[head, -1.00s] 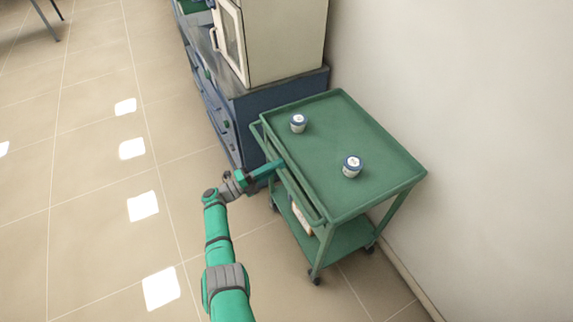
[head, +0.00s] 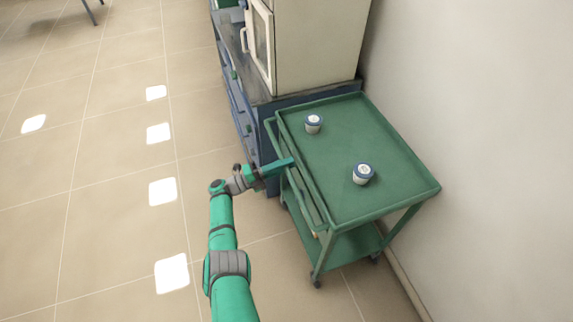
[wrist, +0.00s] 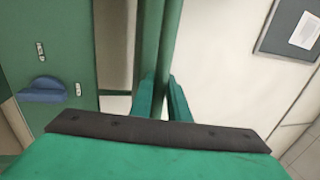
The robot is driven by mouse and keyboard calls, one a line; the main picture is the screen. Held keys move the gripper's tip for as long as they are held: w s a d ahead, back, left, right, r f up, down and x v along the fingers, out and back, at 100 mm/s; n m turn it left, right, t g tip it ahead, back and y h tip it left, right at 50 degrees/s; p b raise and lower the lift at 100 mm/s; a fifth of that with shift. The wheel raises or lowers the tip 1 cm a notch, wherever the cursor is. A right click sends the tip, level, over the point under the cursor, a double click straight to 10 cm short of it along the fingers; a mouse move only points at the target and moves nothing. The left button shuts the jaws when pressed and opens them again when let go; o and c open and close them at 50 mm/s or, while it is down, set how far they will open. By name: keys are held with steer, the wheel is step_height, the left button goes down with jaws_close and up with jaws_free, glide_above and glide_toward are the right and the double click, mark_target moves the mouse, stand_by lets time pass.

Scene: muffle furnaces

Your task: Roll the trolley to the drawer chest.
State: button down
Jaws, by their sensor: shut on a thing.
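The green two-shelf trolley (head: 385,150) stands upright on its castors beside the wall. My gripper (head: 287,164) is shut on the handle rail along the trolley's left side. In the wrist view the green rail (wrist: 162,45) runs between the fingers (wrist: 162,100). The blue drawer chest (head: 242,115) with a grey top is just beyond the trolley's far end. That end overlaps the chest's near end in the head view; I cannot tell if they touch.
A cream furnace (head: 320,45) sits on the chest. The wall (head: 460,130) is close on the right. The tiled floor (head: 110,190) is free on the left.

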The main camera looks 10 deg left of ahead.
steer(key=c, duration=1.7)
jaws_free()
steer(key=shift+w+a, duration=0.15)
steer(key=shift+w, duration=0.05)
